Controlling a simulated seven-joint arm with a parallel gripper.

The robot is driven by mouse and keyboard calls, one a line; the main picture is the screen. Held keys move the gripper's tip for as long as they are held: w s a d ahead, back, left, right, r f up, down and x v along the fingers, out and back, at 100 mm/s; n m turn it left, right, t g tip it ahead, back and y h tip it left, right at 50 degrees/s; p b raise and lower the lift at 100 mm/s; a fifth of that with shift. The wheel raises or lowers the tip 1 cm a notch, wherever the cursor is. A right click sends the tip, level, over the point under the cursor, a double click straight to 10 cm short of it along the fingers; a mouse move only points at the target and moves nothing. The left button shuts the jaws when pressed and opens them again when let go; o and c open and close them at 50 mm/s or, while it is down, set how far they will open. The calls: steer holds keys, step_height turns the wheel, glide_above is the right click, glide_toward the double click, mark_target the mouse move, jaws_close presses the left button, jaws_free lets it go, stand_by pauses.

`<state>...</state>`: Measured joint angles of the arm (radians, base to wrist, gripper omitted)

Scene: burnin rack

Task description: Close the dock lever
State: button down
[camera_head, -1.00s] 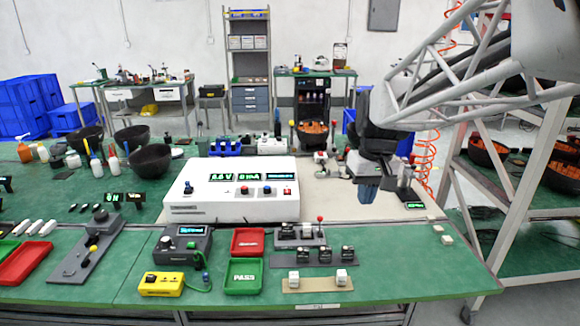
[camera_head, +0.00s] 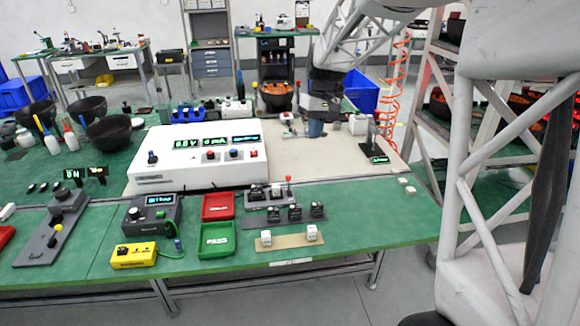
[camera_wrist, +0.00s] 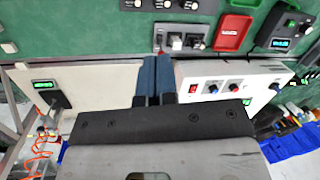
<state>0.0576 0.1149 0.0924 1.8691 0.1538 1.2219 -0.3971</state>
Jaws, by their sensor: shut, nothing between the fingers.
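The dock (camera_head: 262,194) is a small grey unit on the green bench, just in front of the white instrument. Its lever (camera_head: 289,181) stands up at the right end with a red knob. In the wrist view the dock (camera_wrist: 186,42) is near the top middle, and the red lever knob (camera_wrist: 161,53) shows just beyond my fingertips. My gripper (camera_head: 316,134) has its blue fingers together and empty, pointing down over the beige mat, behind and to the right of the lever. It appears apart from the lever. My gripper also shows in the wrist view (camera_wrist: 153,60).
The white instrument (camera_head: 160,179) stands left of my gripper. Red (camera_head: 218,207) and green (camera_head: 217,239) trays lie left of the dock. A row of small black modules (camera_head: 295,213) sits in front of it. A small black display stand (camera_head: 377,157) is on the right.

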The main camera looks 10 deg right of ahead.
steer(key=w+d+f+n+g, duration=0.1)
steer(key=w+f, duration=0.6)
steer(key=w, duration=0.3)
steer(key=w+d+f+n+g+y, duration=0.1)
steer(key=w+f, duration=0.6)
steer(key=w, duration=0.4)
steer(key=shift+f, duration=0.4)
steer(key=shift+s+f, duration=0.1)
steer(key=x, duration=1)
steer(key=shift+s+a, duration=0.1)
steer(key=shift+a, duration=0.05)
steer(key=shift+s+a+r, duration=0.35)
steer(key=shift+s+a, duration=0.4)
steer(key=shift+a, duration=0.05)
steer(key=shift+s+a+r, duration=0.1)
steer(key=shift+s+a, duration=0.5)
steer(key=shift+s, duration=0.05)
